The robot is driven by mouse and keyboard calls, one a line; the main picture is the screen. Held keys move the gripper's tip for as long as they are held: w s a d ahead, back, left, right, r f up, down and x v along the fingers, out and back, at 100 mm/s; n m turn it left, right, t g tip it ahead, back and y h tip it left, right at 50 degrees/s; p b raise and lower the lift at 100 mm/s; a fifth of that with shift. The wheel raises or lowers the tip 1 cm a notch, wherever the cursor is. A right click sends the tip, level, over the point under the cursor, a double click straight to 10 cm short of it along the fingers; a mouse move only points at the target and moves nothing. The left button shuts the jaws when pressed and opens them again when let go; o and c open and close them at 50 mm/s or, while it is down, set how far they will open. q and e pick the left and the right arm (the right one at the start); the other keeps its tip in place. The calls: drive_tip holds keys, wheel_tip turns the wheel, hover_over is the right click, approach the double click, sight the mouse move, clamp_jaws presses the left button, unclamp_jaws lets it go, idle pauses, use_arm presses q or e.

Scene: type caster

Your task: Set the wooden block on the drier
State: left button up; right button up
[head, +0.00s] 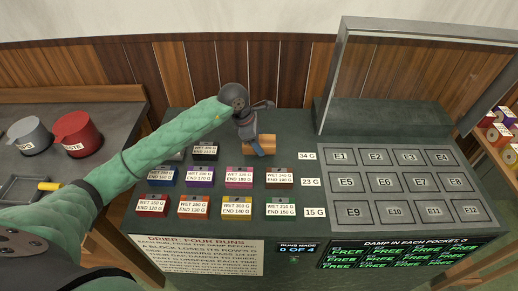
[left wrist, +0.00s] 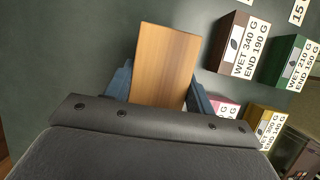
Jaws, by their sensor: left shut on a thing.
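The wooden block (head: 266,145) is light brown and sits between the fingers of my left gripper (head: 258,134), which is shut on it. In the left wrist view the block (left wrist: 165,65) sticks out beyond the two blue-grey fingers, over the dark bench top. I cannot tell whether it touches the bench. The drier (head: 343,213) is at the right, with grey pockets marked E1 to E12 and its clear lid (head: 420,75) raised. The block is left of and apart from the pockets. My right gripper is not in view.
White weight cards (head: 308,156) stand between. A sign (head: 297,248) reads runs made 0 of 4. Red (head: 77,134) and grey (head: 29,135) pots stand at the left.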

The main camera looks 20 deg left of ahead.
use_arm(q)
wheel_tip(320, 180, down, 3)
drive_tip(key=shift+f, duration=0.25)
drive_tip(key=shift+f+b, duration=0.1)
drive_tip(key=shift+b, duration=0.2)
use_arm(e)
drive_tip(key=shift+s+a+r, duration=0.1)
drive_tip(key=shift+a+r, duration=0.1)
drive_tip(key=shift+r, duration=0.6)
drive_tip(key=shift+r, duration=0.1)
